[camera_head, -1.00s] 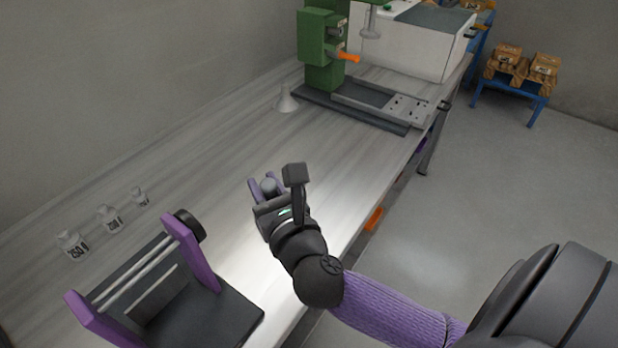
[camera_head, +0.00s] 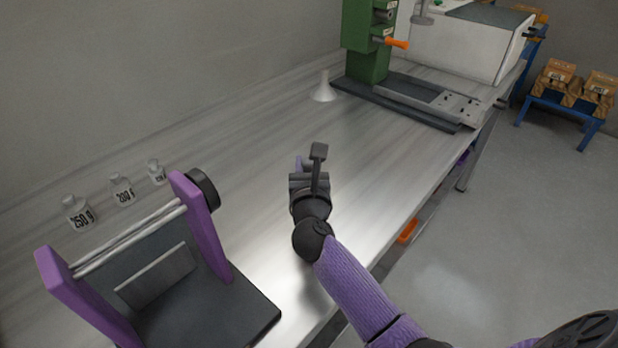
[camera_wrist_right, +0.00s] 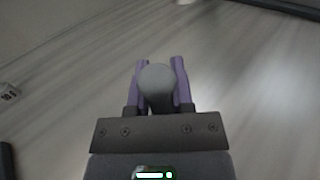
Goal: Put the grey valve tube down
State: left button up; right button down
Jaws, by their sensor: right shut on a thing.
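My right gripper (camera_head: 308,168) is over the middle of the grey workbench (camera_head: 265,150), and its arm comes in from the lower right. In the right wrist view its two purple fingers (camera_wrist_right: 159,85) are shut on the grey valve tube (camera_wrist_right: 158,78), whose round grey end shows between them. The gripper and wrist hide most of the tube in the head view. I cannot tell whether the tube touches the bench top. My left gripper is not in view.
A purple-sided stand with rods (camera_head: 205,235) is at the lower left, near several labelled weights (camera_head: 122,190). A green press (camera_head: 368,45) and a pale cone (camera_head: 323,88) are farther back. The bench around the gripper is clear.

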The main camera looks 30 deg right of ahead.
jog(key=shift+f, duration=0.6)
jog(key=c, duration=0.9)
grip_release()
jog(key=o, duration=0.4)
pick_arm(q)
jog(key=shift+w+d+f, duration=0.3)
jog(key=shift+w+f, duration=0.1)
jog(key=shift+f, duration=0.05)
